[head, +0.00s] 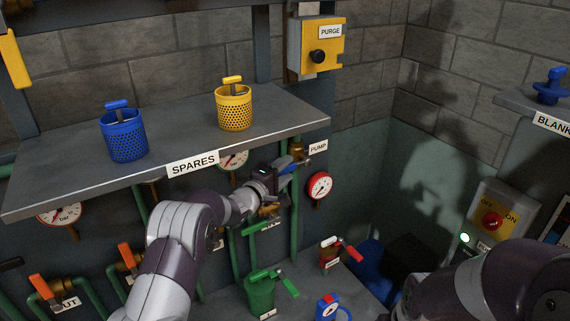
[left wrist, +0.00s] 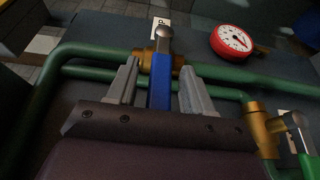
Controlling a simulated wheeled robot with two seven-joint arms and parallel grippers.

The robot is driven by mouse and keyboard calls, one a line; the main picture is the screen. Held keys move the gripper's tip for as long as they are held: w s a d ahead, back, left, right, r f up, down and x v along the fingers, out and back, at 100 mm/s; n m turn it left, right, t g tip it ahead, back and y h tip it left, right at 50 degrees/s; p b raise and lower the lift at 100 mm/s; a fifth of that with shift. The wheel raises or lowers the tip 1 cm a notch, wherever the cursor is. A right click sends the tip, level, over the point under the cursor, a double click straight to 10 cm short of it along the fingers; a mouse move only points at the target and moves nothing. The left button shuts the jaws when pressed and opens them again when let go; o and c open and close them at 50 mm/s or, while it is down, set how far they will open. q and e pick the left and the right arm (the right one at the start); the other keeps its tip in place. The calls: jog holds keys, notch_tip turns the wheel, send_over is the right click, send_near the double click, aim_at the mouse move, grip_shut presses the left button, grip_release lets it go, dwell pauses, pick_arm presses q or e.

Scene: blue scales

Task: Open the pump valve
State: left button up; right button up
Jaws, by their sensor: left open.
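The pump valve has a brass body (head: 297,146) beside the PUMP label (head: 318,148), on a green pipe under the shelf. Its blue lever (left wrist: 160,82) shows in the left wrist view and points toward me. My left gripper (head: 287,168) is open at the valve. In the left wrist view its two grey fingers (left wrist: 158,90) stand on either side of the blue lever, with small gaps showing. The gripper hides part of the lever in the head view. My right gripper is not in view; only part of my right arm shows at the lower right.
The SPARES shelf (head: 70,183) overhangs the pipes and bears a blue basket (head: 124,137) and a yellow basket (head: 234,107). A red gauge (head: 319,186) is right of the valve. A green-handled valve (left wrist: 301,135) is close on the right in the wrist view.

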pick_arm(q)
jog(key=shift+w+d, duration=0.2)
jog(key=shift+w+a+f, duration=0.1)
jog(key=shift+w+a, duration=0.05)
jog(key=shift+a, duration=0.25)
jog(key=shift+d, duration=0.1)
grip_shut()
jog(key=shift+f+b, duration=0.15)
jog(key=shift+b, duration=0.2)
jog(key=shift+w+d+f+n+t+h+b, duration=0.2)
jog(key=shift+f+n+t+b, duration=0.7)
jog(key=shift+b, duration=2.35)
jog(key=shift+w+d+f+n+t+h+b, duration=0.1)
jog(key=shift+d+f+n+t+h+b, duration=0.3)
jog(key=shift+t+b, duration=1.85)
jog(key=shift+w+d+f+n+t+h+b, duration=0.1)
jog(key=shift+f+n+h+b, duration=0.45)
jog(key=shift+b, duration=3.7)
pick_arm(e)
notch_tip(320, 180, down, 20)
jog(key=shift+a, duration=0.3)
pick_arm(q)
jog(key=shift+f+y, duration=0.25)
jog(key=shift+f, duration=0.05)
jog(key=shift+a, duration=0.1)
